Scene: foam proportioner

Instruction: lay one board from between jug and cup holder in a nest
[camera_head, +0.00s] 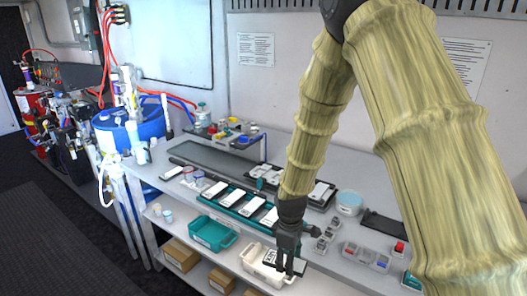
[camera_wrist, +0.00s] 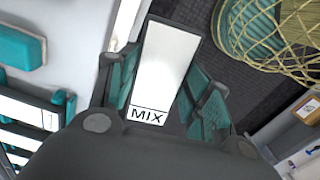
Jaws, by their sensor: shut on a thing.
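My gripper (camera_head: 287,262) hangs in front of the bench's front edge in the head view. In the wrist view its teal-padded fingers (camera_wrist: 165,88) are shut on a white board (camera_wrist: 167,60) marked MIX, which sticks out beyond them. In the head view the held board is small and partly hidden by the fingers. A long teal tray (camera_head: 222,202) with several white boards (camera_head: 250,207) lies on the bench, left of and behind my gripper. Its edge shows at the left in the wrist view. I cannot tell the jug and cup holder apart with certainty.
A dark tray (camera_head: 318,205) with white pieces lies behind the teal tray. Below the bench top are a teal bin (camera_head: 213,233) and a white bin (camera_head: 258,266).

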